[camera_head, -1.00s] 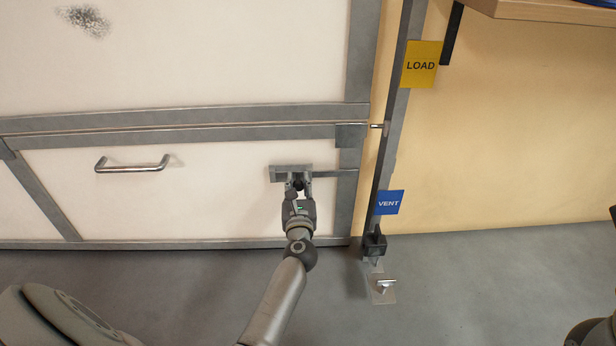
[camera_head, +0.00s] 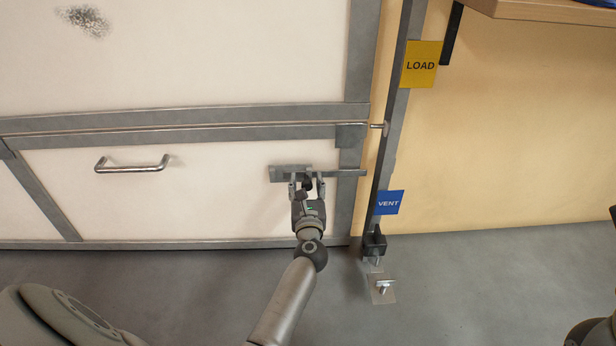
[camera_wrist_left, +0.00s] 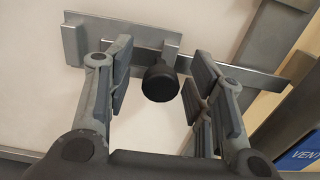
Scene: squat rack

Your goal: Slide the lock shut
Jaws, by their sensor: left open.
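The lock is a grey slide bolt on the white lower door panel. Its backing plate (camera_head: 280,173) shows in the head view and in the wrist view (camera_wrist_left: 75,45). The flat bar (camera_head: 345,172) runs right across the door's metal frame, its end at about the frame's right edge; it also shows in the wrist view (camera_wrist_left: 245,75). A round black knob (camera_wrist_left: 160,83) stands out from the lock. My left gripper (camera_head: 307,182) is open, its fingers either side of the knob, with gaps showing on both sides. My right gripper is not visible.
A metal handle (camera_head: 132,165) is on the panel to the left. A grey upright post (camera_head: 388,150) with a yellow LOAD sign (camera_head: 420,64) and a blue VENT sign (camera_head: 388,202) stands right of the door. A small plate with a peg (camera_head: 383,289) lies on the floor.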

